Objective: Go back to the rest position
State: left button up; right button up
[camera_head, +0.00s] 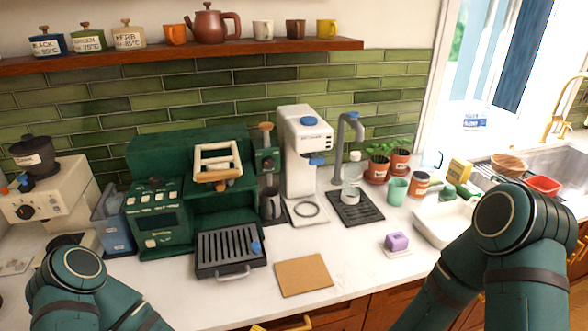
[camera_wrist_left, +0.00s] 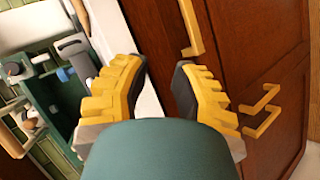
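My left gripper (camera_wrist_left: 163,80) shows in the left wrist view with its yellow fingers spread and nothing between them. It is in front of the counter's edge and the brown cabinet fronts, apart from the things on the counter. In the head view my left arm (camera_head: 75,285) is at the lower left, and its gripper is out of the picture. My right arm (camera_head: 520,240) is bent at the lower right of the head view. The right gripper is not seen in either view.
The white counter (camera_head: 345,260) carries a green coffee machine (camera_head: 160,215), a white machine (camera_head: 301,150), a brown mat (camera_head: 303,275), a purple block (camera_head: 397,242) and a white tray (camera_head: 440,228). Brown cabinets (camera_wrist_left: 265,50) with yellow handles (camera_wrist_left: 262,110) stand below.

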pick_arm(q)
jog(key=s+a+f+m+g+h, duration=0.1)
jog(key=s+f+m+g, duration=0.35)
jog(key=s, duration=0.25)
jog(key=s+a+f+m+g+h, duration=0.1)
jog(key=s+f+m+g, duration=0.4)
jog(key=s, duration=0.3)
jog(key=w+d+r+m+b, duration=0.1)
jog(key=w+d+b, duration=0.1)
jog(key=w+b, duration=0.3)
jog(key=shift+w, duration=0.75)
jog(key=shift+t, duration=0.25)
